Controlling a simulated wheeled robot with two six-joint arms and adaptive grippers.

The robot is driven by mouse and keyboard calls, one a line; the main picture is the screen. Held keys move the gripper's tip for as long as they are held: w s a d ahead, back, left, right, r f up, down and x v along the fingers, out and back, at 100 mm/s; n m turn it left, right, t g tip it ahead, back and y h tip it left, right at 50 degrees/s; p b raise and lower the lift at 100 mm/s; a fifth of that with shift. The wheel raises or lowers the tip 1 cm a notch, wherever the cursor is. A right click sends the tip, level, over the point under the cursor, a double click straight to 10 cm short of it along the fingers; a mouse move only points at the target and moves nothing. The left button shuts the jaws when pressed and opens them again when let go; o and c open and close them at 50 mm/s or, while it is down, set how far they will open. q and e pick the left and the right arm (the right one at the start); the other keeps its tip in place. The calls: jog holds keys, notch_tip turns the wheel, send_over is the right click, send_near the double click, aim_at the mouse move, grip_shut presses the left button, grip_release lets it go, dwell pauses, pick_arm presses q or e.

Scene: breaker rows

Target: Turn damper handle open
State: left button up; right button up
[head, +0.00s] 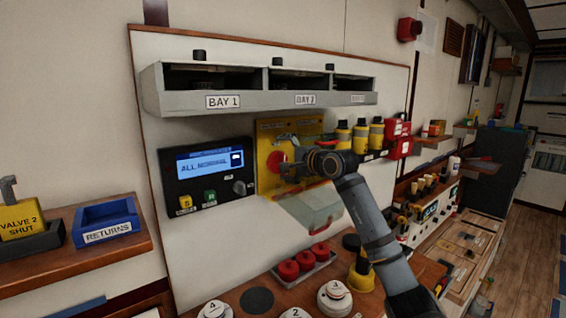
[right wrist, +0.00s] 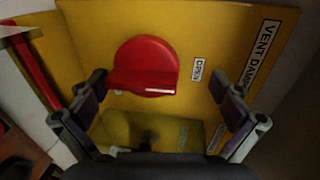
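The damper handle is a round red knob with a raised bar (right wrist: 147,65) on a yellow panel marked "VENT DAMP…" (right wrist: 190,30). An "OPEN" label (right wrist: 197,69) is beside it. In the wrist view, the bar lies roughly level, with a white mark near its right end. The handle (head: 275,160) also shows in the head view, left of my right gripper (head: 298,168), which partly covers the panel. In the wrist view, my right gripper (right wrist: 163,92) is open, its fingers spread. Its left finger is close to the bar's left end; I cannot tell whether they touch. My left gripper is out of view.
A grey bay shelf (head: 262,103) juts out above. A control box (head: 206,190) with an "ALL NORMAL" screen is to the left. Yellow-and-black bottles (head: 343,135) stand to the right. A hanging grey-green box (head: 308,206) and a tray of red knobs (head: 304,266) are below.

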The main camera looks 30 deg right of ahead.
jog(key=r, duration=0.3)
jog(key=s+r+t, duration=0.1)
jog(key=r, duration=0.1)
jog(key=r+t, duration=0.1)
jog(key=r, duration=0.2)
jog(key=shift+s+d+r, duration=0.1)
jog(key=shift+s+r, duration=0.1)
jog(key=shift+r, duration=0.15)
jog(key=shift+g, duration=0.9)
jog(key=f, duration=0.5)
jog(key=w+f, duration=0.1)
jog(key=f, duration=0.1)
jog(key=shift+w+f, duration=0.1)
jog(key=shift+f, duration=0.15)
jog(key=shift+s+f+p, duration=0.1)
jog(key=shift+s+p, duration=0.2)
jog(key=s+b, duration=0.3)
jog(key=s, duration=0.3)
jog(key=shift+s+f, duration=0.1)
jog(key=shift+s, duration=0.15)
jog(key=b, duration=0.7)
send_near(285, 159)
jog(key=shift+s+f, duration=0.4)
jog(key=shift+s, duration=0.15)
